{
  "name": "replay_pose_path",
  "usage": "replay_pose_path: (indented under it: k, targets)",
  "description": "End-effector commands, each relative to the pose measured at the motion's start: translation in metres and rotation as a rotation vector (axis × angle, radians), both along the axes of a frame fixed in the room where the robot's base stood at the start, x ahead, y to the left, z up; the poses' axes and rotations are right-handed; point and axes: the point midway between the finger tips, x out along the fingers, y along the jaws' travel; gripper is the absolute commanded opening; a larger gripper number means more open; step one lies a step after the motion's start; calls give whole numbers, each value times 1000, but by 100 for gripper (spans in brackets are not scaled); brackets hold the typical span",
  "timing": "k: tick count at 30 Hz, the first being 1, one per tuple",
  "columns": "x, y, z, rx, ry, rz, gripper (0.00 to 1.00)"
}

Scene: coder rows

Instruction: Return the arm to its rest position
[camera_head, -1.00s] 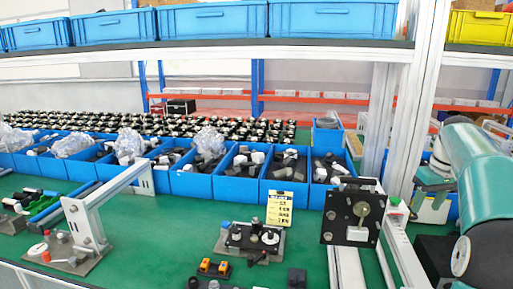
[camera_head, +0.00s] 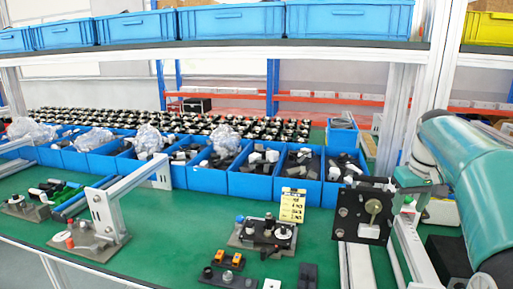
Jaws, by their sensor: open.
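A large teal and white arm segment (camera_head: 468,165) fills the right edge of the head view, above the right part of the bench. I cannot tell for certain that it is mine. Its lower part runs out of the picture. My gripper is not seen in this view, so nothing shows of its jaws or of anything between them.
A green bench (camera_head: 185,232) spreads below, with a row of blue bins (camera_head: 207,180) along its back. A black plate fixture (camera_head: 362,212) and metal rails stand by the arm segment. A metal bracket (camera_head: 100,212) stands left. A shelf (camera_head: 230,52) with blue crates crosses above.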

Motion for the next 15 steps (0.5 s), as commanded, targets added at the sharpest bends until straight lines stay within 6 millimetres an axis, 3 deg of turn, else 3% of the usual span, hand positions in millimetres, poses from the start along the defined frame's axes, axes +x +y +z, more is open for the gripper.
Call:
replay_pose_path:
  k: [1,6,15]
  targets:
    - [-9,22,5,-10,-15,7,48]
    - [-46,86,4,-27,-65,9,48]
    - [-129,175,-25,-18,-170,9,48]
